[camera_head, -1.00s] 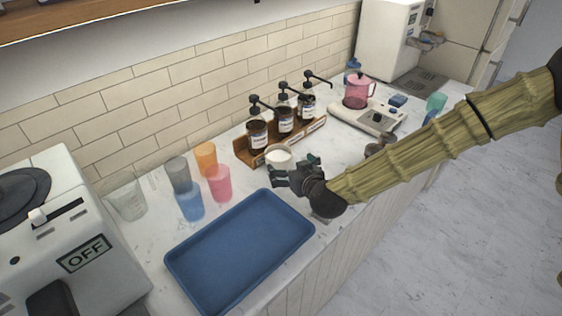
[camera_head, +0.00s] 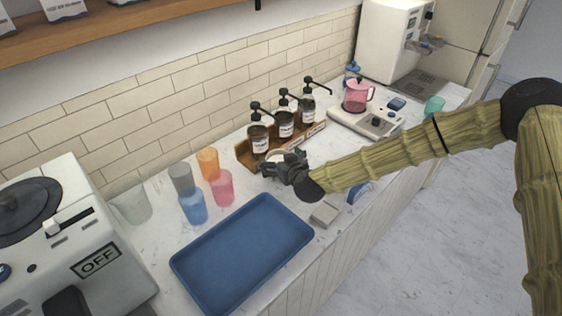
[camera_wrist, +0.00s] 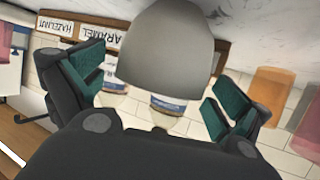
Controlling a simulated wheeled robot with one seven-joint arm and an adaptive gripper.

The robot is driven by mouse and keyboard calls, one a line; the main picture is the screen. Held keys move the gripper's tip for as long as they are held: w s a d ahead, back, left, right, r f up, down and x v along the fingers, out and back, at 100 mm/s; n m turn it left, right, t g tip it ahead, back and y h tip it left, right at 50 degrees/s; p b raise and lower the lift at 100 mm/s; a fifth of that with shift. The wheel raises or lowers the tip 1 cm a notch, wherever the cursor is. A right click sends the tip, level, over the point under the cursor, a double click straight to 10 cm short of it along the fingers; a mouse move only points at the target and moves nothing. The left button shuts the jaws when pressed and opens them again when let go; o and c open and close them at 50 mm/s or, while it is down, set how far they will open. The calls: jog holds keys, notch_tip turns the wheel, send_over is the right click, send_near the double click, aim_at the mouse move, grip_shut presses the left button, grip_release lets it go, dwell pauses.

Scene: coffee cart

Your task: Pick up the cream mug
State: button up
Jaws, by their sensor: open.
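The cream mug (camera_wrist: 165,50) fills the upper middle of the wrist view and looks greyish in shade there. In the head view only a pale bit of the mug (camera_head: 278,155) shows behind my gripper, on the counter in front of the syrup rack. My gripper (camera_head: 280,167) is open. In the wrist view the dark green finger pads of my gripper (camera_wrist: 157,88) stand apart on either side, with the mug between and beyond them. A gap shows between the mug and each finger. No mug handle shows.
The syrup rack (camera_head: 243,153) with pump bottles (camera_head: 258,140) stands close behind the mug. Several coloured cups, including a pink cup (camera_head: 222,188), stand to the left. A blue tray (camera_head: 245,252) lies in front. A small grey box (camera_head: 324,213) sits near the counter's front edge.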

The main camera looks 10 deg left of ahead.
jog(key=shift+x, duration=0.8)
jog(key=c, duration=1.4)
